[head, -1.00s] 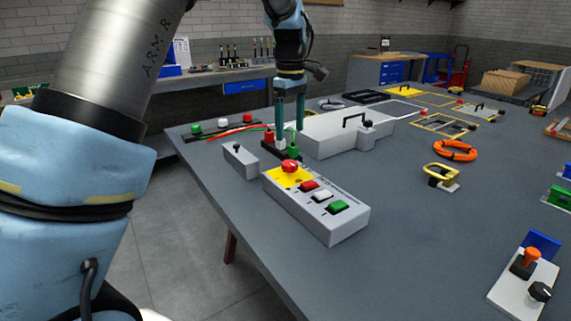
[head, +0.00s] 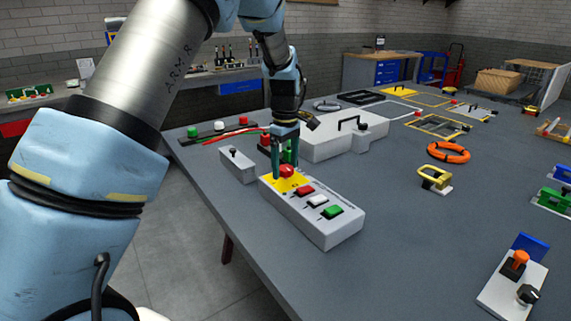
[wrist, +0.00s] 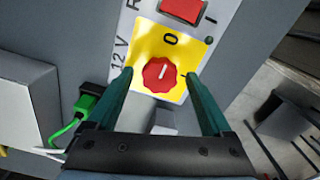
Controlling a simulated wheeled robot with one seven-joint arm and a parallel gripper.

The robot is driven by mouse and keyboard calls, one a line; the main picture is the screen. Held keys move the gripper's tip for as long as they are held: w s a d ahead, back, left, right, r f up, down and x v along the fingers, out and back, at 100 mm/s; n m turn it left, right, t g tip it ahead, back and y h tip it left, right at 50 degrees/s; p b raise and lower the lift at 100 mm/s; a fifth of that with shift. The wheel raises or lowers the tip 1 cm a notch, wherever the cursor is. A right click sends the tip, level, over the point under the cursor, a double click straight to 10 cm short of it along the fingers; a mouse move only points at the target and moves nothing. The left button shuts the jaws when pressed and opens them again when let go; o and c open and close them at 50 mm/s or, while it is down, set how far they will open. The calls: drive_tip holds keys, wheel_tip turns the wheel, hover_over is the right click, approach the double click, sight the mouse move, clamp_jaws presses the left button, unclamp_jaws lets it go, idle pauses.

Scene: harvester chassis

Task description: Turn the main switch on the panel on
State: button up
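The main switch is a red rotary knob (wrist: 159,76) on a yellow plate (wrist: 150,45) at one end of a grey panel box. In the wrist view its pale mark points roughly toward the "O" printed on the plate. In the head view the knob (head: 286,171) shows partly behind a finger, on the panel (head: 318,228). My gripper (head: 284,175) is pointed down over that end of the panel. Its two teal fingers are open, one on each side of the knob in the wrist view (wrist: 159,72). Whether they touch it cannot be told.
Red (head: 305,190), white (head: 317,201) and green (head: 333,211) push buttons sit along the same panel. A small grey toggle box (head: 237,166) stands to its left, and a large grey case (head: 345,138) behind it.

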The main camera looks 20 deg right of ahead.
clamp_jaws()
idle(0.5)
drive_tip(key=shift+m, duration=0.3)
drive_tip(key=m, duration=0.3)
drive_tip(key=shift+m, duration=0.4)
drive_tip(key=m, duration=0.9)
drive_tip(key=shift+d+m, duration=0.1)
drive_tip(key=shift+m, duration=2.1)
